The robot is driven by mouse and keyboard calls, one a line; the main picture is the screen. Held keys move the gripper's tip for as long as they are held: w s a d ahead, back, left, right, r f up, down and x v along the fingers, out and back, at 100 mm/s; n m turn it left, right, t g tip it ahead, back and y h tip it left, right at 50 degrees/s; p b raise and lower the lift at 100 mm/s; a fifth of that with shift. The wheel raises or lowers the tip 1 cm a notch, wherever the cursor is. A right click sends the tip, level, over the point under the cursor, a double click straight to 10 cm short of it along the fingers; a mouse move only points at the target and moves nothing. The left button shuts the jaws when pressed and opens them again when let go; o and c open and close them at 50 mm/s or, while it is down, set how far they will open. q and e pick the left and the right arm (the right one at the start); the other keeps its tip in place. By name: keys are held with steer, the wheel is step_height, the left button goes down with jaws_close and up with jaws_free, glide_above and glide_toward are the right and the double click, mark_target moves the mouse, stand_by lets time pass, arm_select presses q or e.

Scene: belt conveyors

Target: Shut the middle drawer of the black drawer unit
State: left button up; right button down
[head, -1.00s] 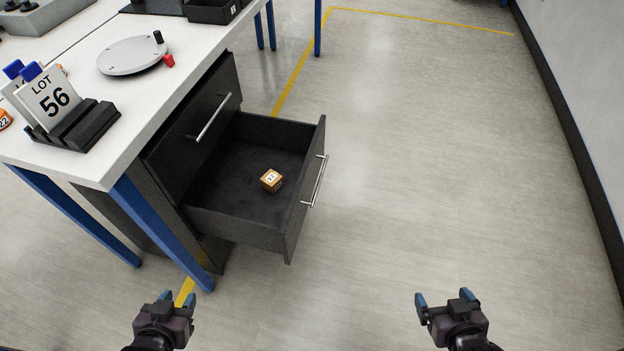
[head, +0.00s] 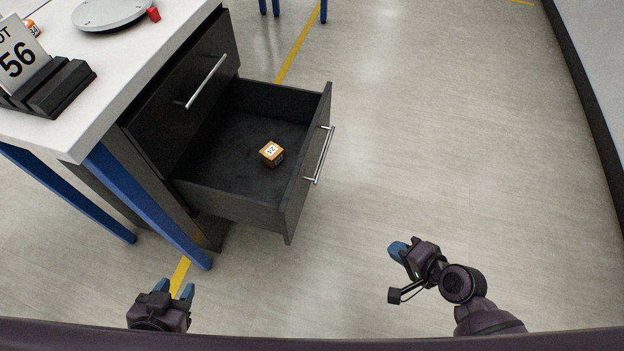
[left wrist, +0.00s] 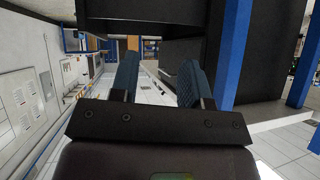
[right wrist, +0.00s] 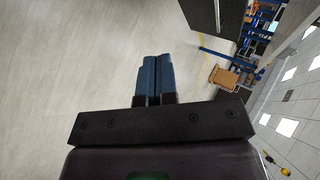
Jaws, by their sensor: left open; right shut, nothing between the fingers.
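The black drawer unit (head: 158,127) stands under the white table. Its middle drawer (head: 235,207) is pulled far out to the right, with a silver bar handle (head: 319,155) on its front. A small orange-brown cube (head: 271,154) with a number label lies inside it. The drawer above, with its own handle (head: 206,82), is closed. My right gripper (head: 398,250) is shut and empty, to the right of and nearer than the drawer front, apart from it. My left gripper (head: 175,289) is open and empty at the lower left, below the drawer.
The white table (head: 130,70) has blue legs (head: 147,205) beside the unit. On it are a black card holder (head: 58,88), a round grey plate (head: 108,10) and a red piece (head: 154,14). Open floor lies right of the drawer, with a wall at far right.

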steer(key=w+a+f+m+g+y+b, duration=0.2)
steer(key=w+a+f+m+y+b, duration=0.25)
steer(key=w+m, duration=0.2)
steer(key=m+g+y+b, duration=0.1)
steer(key=m+y+b, duration=0.2)
steer(key=m+y, duration=0.3)
glide_toward(296, 182)
steer(key=shift+n, duration=0.25)
steer(key=b+x, duration=0.1)
steer(key=x, duration=0.5)
steer(key=shift+a+b, duration=0.1)
steer(key=shift+b, duration=0.2)
arm_select(q)
step_height(296, 182, down, 6)
steer(key=d+m, duration=0.1)
steer(key=shift+w+m+g+h, duration=0.2)
steer(key=shift+m+g+h, duration=0.1)
arm_select(e)
steer(key=shift+w+a+r, duration=0.15)
steer(key=shift+w+a, duration=0.05)
steer(key=shift+a, duration=0.4)
steer(key=shift+a, duration=0.1)
